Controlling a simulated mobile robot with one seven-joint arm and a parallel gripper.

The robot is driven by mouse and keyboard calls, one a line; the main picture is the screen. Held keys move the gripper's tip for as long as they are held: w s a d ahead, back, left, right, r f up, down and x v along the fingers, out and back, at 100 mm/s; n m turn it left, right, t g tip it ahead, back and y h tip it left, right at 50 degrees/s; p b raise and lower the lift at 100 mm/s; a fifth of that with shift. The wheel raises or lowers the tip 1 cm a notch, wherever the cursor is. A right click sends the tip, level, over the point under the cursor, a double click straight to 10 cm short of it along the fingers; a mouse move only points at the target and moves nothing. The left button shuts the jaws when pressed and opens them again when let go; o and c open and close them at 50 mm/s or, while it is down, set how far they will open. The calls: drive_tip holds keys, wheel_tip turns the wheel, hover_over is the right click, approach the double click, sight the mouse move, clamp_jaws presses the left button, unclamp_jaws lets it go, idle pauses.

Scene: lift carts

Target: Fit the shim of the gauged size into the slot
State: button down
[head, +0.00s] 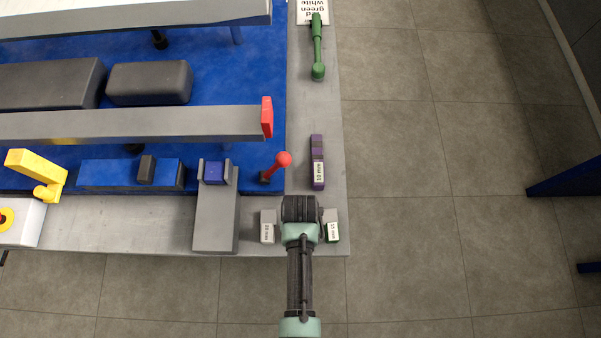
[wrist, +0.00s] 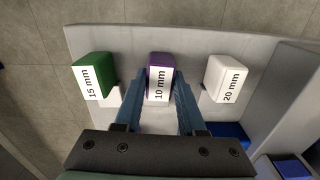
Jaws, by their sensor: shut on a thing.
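My gripper (head: 301,215) is over the front right corner of the grey bench, pointing down. In the wrist view its fingers (wrist: 160,100) are shut on the purple 10 mm shim (wrist: 160,60). The green 15 mm shim (wrist: 92,75) and the white 20 mm shim (wrist: 226,80) stand on either side, apart from the fingers. In the head view the white shim (head: 267,226) is left of my gripper and the green one (head: 332,226) right; the held shim is hidden there. A purple piece labelled 10 mm (head: 318,172) lies behind. A grey block (head: 214,225) has two upright cheeks with blue between; I cannot tell whether this is the slot.
A red-knobbed lever (head: 282,160) stands behind left of my gripper. A green-handled tool (head: 317,45) lies at the back by a printed card (head: 313,14). A yellow lever (head: 38,168) and a red button (head: 5,219) are at far left.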

wheel_tip(320, 180, up, 6)
drive_tip(key=p, duration=0.6)
drive_tip(key=shift+r+p, duration=0.1)
drive_tip(key=shift+p, duration=0.2)
